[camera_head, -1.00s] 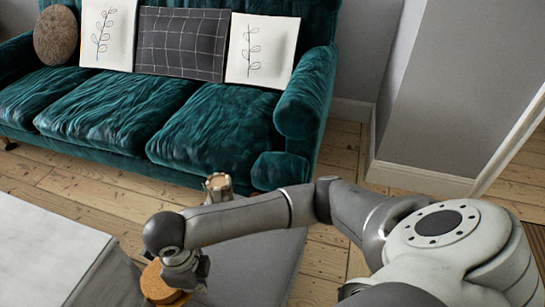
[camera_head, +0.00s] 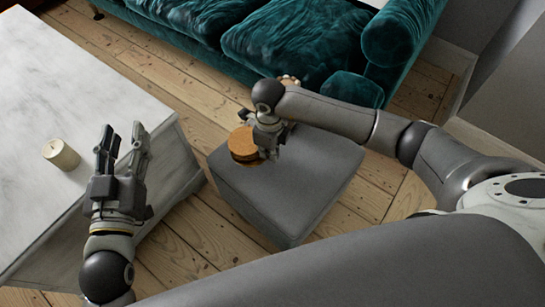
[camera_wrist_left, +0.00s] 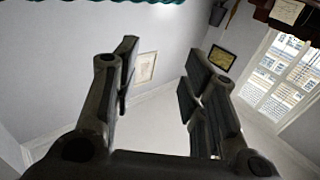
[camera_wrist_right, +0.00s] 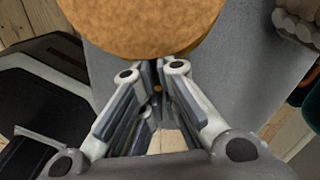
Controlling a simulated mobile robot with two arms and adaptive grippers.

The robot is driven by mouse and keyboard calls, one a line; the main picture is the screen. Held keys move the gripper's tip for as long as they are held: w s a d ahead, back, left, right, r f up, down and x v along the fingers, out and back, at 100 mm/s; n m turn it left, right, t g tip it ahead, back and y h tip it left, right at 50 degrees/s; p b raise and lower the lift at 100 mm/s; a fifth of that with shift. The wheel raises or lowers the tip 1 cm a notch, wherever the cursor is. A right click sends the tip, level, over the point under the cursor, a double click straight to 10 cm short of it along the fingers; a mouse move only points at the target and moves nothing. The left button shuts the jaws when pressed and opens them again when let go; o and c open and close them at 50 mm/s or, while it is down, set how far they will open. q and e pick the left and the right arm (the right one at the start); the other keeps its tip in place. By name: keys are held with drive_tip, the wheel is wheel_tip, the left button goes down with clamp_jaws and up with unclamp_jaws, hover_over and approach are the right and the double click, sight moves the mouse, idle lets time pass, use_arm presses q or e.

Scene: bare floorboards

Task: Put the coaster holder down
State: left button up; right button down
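The coaster holder is a round, cork-brown stack (camera_head: 243,143) at the back left of the grey ottoman (camera_head: 290,195) in the head view. Its flat round top (camera_wrist_right: 145,25) fills the top of the right wrist view. My right gripper (camera_head: 265,150) is at the holder's right side, pointing down. Its fingertips are close together at the holder's edge and look shut on it; the contact is partly hidden. I cannot tell whether the holder touches the ottoman. My left gripper (camera_head: 123,140) is open and empty, raised beside the marble table's edge. Its fingers also stand apart in the left wrist view (camera_wrist_left: 160,85).
A white marble table (camera_head: 75,90) with a cream candle (camera_head: 61,155) stands at the left. A green velvet sofa (camera_head: 290,40) is behind. A pale object (camera_head: 289,81) shows behind my right forearm. The ottoman's front and right top are clear.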

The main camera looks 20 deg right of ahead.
drive_tip(key=shift+w+d+f+b, duration=0.2)
drive_tip(key=shift+w+d+f, duration=0.15)
drive_tip(key=shift+f, duration=0.25)
drive_tip(key=shift+w+d+f+b, duration=0.2)
drive_tip(key=shift+w+d+f, duration=0.1)
drive_tip(key=shift+f, duration=0.25)
wheel_tip(320, 180, down, 3)
drive_tip(key=shift+r+b, duration=0.15)
drive_tip(key=shift+b, duration=0.45)
drive_tip(key=c, duration=1.7)
unclamp_jaws()
use_arm(q)
drive_tip(key=s+r+t+h, duration=0.2)
drive_tip(key=r+t, duration=0.4)
drive_tip(key=r, duration=0.3)
drive_tip(key=shift+s+d+r, duration=0.25)
drive_tip(key=shift+s+r, duration=0.1)
drive_tip(key=shift+s, duration=0.25)
use_arm(e)
drive_tip(key=shift+o, duration=0.3)
